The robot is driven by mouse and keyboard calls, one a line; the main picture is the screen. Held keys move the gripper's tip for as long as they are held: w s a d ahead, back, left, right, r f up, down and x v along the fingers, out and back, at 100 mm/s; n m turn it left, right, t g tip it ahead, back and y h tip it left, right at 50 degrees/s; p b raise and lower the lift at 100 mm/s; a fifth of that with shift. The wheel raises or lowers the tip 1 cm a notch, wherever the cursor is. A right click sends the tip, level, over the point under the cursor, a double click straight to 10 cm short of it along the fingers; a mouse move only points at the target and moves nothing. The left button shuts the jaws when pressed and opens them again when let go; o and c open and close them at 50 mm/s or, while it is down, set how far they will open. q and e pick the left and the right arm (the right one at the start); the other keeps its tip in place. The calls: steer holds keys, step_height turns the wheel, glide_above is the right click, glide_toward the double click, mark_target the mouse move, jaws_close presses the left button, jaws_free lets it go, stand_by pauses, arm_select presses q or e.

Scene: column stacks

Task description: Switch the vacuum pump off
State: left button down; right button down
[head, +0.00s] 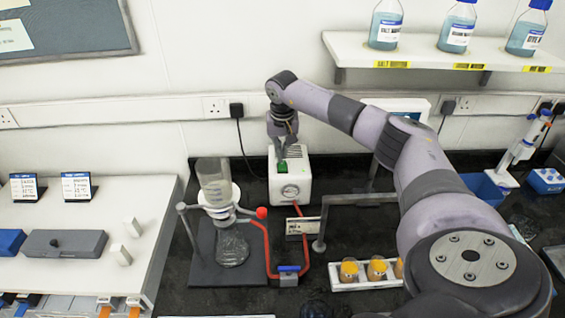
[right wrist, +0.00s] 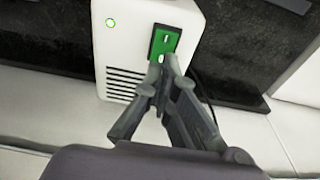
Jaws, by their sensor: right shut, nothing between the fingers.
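The vacuum pump (head: 291,186) is a white box with a round gauge on its front, standing on the black bench. It also shows in the right wrist view (right wrist: 122,52), with vent slots and a small lit green ring. Its green rocker switch (right wrist: 163,42) is on the top face and shows as a green patch in the head view (head: 281,167). My right gripper (head: 281,155) is shut and empty, pointing down at the switch. In the right wrist view its fingertips (right wrist: 163,66) overlap the switch's lower edge; I cannot tell if they touch it. My left gripper is not in view.
A filter flask (head: 232,247) with a funnel stands on a stand left of the pump. Red tubing (head: 268,245) runs in front of the pump. A rack of orange-capped jars (head: 352,284) sits at front centre. A shelf (head: 430,55) with blue bottles is above right.

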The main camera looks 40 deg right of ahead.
steer(key=shift+s+f+b, duration=0.1)
steer(key=shift+f+b, duration=0.7)
steer(key=shift+f, duration=0.4)
stand_by(0.8)
steer(key=shift+r, duration=0.1)
steer(key=shift+r+p, duration=0.85)
steer(key=shift+r, duration=0.05)
steer(key=shift+r+p, duration=1.7)
steer(key=shift+r, duration=0.85)
